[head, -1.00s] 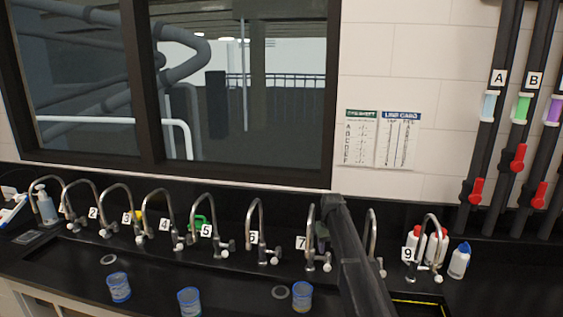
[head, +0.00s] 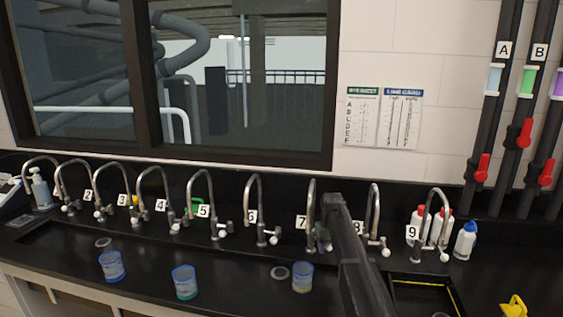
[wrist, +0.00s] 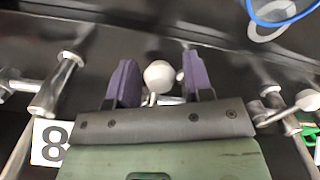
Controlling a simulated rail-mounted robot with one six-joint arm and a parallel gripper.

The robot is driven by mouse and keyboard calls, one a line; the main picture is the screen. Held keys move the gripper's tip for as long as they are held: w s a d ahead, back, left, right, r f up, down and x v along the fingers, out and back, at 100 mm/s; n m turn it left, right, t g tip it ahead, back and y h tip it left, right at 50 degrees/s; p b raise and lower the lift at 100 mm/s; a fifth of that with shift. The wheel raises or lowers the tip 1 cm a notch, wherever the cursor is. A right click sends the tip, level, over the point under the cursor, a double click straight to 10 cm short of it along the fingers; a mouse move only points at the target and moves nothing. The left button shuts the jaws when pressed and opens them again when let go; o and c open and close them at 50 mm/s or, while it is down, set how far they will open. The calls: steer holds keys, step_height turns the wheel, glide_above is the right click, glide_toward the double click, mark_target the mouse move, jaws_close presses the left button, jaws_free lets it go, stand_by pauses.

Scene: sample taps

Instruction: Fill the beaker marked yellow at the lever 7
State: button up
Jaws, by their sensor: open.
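The tap marked 7 (head: 311,205) stands at the back of the black sink, partly behind my arm. In the wrist view a white ball-ended lever (wrist: 159,74) lies between the two purple fingers of my open gripper (wrist: 152,84); I cannot tell whether they touch it. In the head view my arm largely hides my gripper. A clear blue-rimmed beaker (head: 302,278) stands in the sink below tap 7, with a faint yellowish tint near its base. Its blue rim shows at the top right of the wrist view (wrist: 282,12). Two more beakers (head: 112,266) (head: 185,283) stand to the left.
Several numbered taps line the back, with tap 8 (head: 374,215) just right of my arm; its label (wrist: 50,142) is at the wrist view's left. White bottles (head: 465,240) and a yellow object (head: 514,307) are at the right. Charts (head: 382,118) hang on the wall.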

steer(key=shift+d, duration=0.1)
steer(key=shift+w+d, duration=0.15)
steer(key=shift+d, duration=0.9)
steer(key=shift+w+d, duration=0.1)
steer(key=shift+d, duration=0.95)
stand_by(2.5)
steer(key=shift+s+a, duration=0.15)
steer(key=shift+a, duration=0.65)
steer(key=shift+s+a, duration=0.15)
steer(key=shift+a, duration=0.6)
stand_by(0.7)
